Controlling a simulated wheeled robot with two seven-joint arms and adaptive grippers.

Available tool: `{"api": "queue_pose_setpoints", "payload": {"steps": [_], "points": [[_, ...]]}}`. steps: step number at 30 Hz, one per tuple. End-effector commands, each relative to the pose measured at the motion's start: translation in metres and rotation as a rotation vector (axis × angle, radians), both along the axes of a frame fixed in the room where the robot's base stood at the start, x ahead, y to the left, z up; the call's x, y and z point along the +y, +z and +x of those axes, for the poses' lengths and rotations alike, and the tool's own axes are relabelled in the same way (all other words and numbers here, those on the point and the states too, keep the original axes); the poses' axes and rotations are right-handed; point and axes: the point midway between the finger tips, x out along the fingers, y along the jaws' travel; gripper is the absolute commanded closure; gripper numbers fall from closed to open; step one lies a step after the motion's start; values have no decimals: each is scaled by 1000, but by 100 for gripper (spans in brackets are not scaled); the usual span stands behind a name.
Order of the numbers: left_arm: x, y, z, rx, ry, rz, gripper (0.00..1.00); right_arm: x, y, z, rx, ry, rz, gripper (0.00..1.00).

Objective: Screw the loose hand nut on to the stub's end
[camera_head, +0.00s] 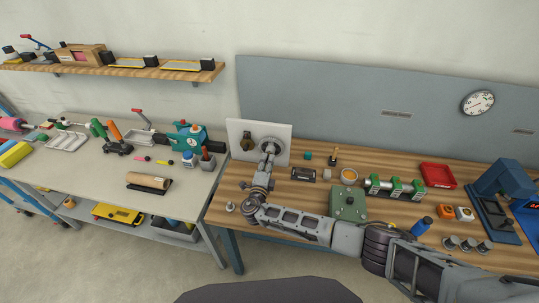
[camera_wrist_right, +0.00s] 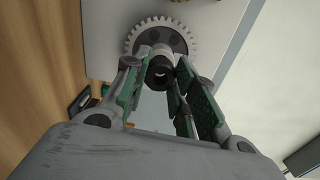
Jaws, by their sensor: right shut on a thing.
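A white upright panel (camera_head: 276,132) stands at the back of the wooden bench and carries a toothed grey gear (camera_wrist_right: 178,36). A pale stub (camera_wrist_right: 146,53) stands out from the gear's middle. The dark, round hand nut (camera_wrist_right: 159,77) is at the stub's end, in line with it; whether its thread has caught cannot be told. My right gripper (camera_wrist_right: 160,80) is shut on the nut, with green-padded fingers on either side. In the head view my right gripper (camera_head: 269,150) is in front of the panel and hides part of the gear. My left gripper is not in view.
A green box (camera_head: 348,204), a green-and-white roller unit (camera_head: 394,188) and a red tray (camera_head: 438,175) are on the bench to the right. A small metal piece (camera_head: 230,207) stands near the bench's left edge.

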Motion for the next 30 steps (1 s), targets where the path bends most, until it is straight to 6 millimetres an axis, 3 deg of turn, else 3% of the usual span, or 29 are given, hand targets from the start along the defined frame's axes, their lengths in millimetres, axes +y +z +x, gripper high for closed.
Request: {"api": "queue_pose_setpoints", "payload": {"steps": [30], "points": [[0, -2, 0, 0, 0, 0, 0, -4, 0, 15, 0, 0, 0, 96]]}}
